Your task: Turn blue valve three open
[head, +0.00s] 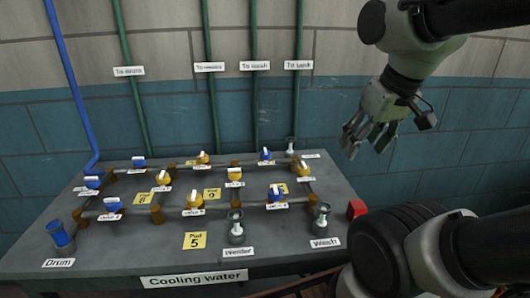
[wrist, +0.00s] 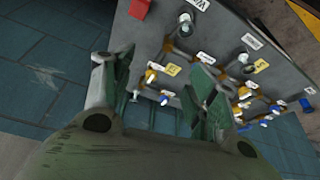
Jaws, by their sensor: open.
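Several blue valves sit on pipework on the grey cooling water bench. In the head view they include one at the back left (head: 139,162), one at the left edge (head: 92,182), one at the front left (head: 113,204), one at the back right (head: 265,155) and one at the front right (head: 276,192). Their small labels are too small to read, so I cannot tell which is number three. My gripper (head: 366,136) is open and empty, above and right of the bench, apart from all valves. The wrist view shows its spread fingers (wrist: 154,75) with the bench beyond.
Yellow valves (head: 234,174) stand among the blue ones. Vertical pipes (head: 254,100) run up the wall behind. Space above the bench is clear.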

